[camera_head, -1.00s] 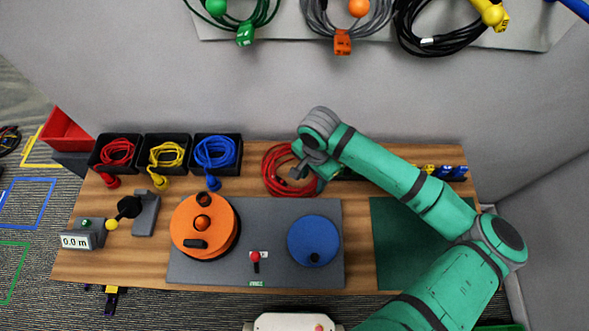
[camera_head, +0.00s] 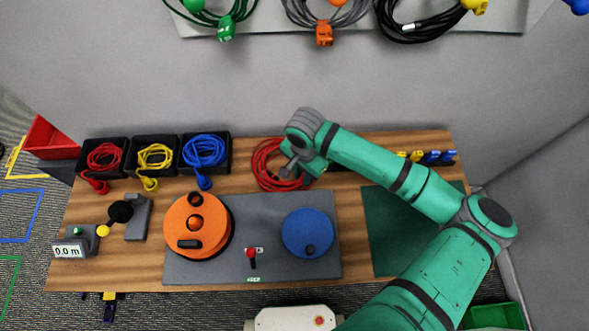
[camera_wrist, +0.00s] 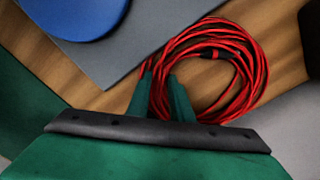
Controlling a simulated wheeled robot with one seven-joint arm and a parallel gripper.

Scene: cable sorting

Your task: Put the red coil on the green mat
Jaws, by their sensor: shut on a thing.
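The red coil (camera_head: 268,166) lies at the back middle of the wooden table, behind the grey board. It also shows in the wrist view (camera_wrist: 262,65), with a dark band around its strands. My gripper (camera_wrist: 162,88) is at the near side of the coil, its fingers shut on red strands there; the head view mostly hides the fingertips behind my wrist. The coil appears to rest on the table. The green mat (camera_head: 385,235) lies flat at the right of the table, partly covered by my arm, and its visible part is bare.
The grey board (camera_head: 262,215) holds an orange reel (camera_head: 192,222), a blue disc (camera_head: 308,228) and a red-knobbed lever (camera_head: 252,256). Black bins with red, yellow (camera_head: 155,157) and blue cables stand at the back left. Several yellow and blue connectors (camera_head: 432,156) sit back right.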

